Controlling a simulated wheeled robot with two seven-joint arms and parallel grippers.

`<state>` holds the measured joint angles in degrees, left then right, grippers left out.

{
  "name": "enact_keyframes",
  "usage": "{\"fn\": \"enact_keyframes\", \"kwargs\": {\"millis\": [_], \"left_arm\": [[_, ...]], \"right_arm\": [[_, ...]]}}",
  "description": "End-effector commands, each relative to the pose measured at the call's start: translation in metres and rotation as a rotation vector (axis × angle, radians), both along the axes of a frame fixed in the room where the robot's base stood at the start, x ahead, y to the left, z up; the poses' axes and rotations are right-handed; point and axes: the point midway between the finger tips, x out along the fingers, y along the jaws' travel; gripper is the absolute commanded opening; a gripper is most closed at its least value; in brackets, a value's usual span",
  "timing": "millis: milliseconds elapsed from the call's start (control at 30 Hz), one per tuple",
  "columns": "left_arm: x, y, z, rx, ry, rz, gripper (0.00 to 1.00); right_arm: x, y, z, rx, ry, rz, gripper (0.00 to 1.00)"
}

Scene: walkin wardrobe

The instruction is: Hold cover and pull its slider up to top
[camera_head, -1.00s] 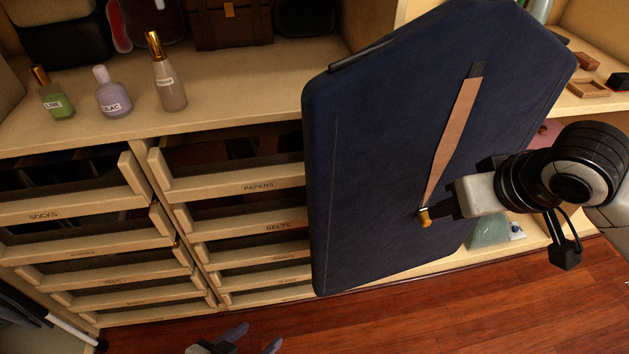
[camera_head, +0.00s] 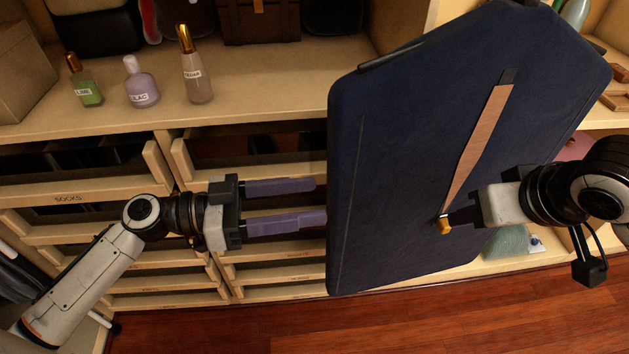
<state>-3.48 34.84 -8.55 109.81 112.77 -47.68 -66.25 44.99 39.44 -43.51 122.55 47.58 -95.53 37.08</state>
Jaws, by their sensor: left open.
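The cover (camera_head: 400,170) is a dark blue garment cover hanging upright in front of the shelves. A tan strip (camera_head: 482,140), wide at the top and narrow at the bottom, runs down its front. The gold slider (camera_head: 445,226) is at the strip's lower end. My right gripper (camera_head: 455,219) is at the slider, its fingers apparently closed around it; the contact is partly hidden. My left gripper (camera_head: 323,202) is open and empty, its two purple fingers pointing right, with tips just short of the cover's left edge.
Drawers (camera_head: 70,198) with labels fill the unit behind my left arm. Green, lilac and pinkish bottles (camera_head: 142,88) stand on the shelf (camera_head: 260,100) above. Small wooden boxes (camera_head: 615,100) lie at the right. The wooden floor (camera_head: 400,315) below is clear.

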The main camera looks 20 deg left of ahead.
Motion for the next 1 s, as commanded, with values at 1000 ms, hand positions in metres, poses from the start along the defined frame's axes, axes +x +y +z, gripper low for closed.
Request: {"fn": "enact_keyframes", "kwargs": {"millis": [1000], "left_arm": [[0.061, -0.103, 0.03, 0.044, -0.193, 0.041, 0.56]], "right_arm": [[0.0, 0.0, 0.0, 0.0, 0.0, 0.0, 0.31]]}}
